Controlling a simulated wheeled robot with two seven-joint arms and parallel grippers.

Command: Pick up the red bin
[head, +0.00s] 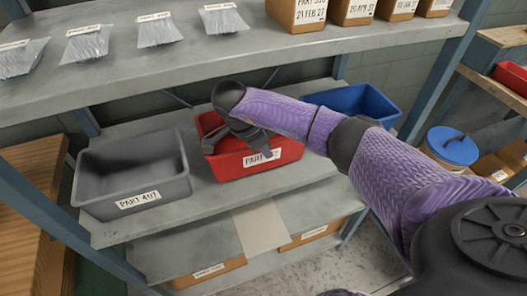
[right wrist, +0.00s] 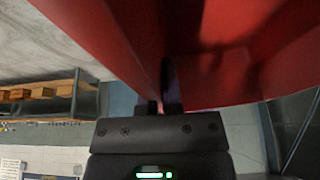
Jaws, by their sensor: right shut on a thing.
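The red bin (head: 262,168) sits on the middle shelf in the head view, between a grey bin and a blue bin, with a white label on its front. My right arm reaches over it from the right. My left gripper is not in view.
A grey bin (head: 135,177) stands close on the left and a blue bin (head: 362,103) on the right, partly behind my arm. The upper shelf (head: 200,70) overhangs behind, holding plastic bags and cardboard boxes. A blue-lidded bucket (head: 453,147) is at the far right.

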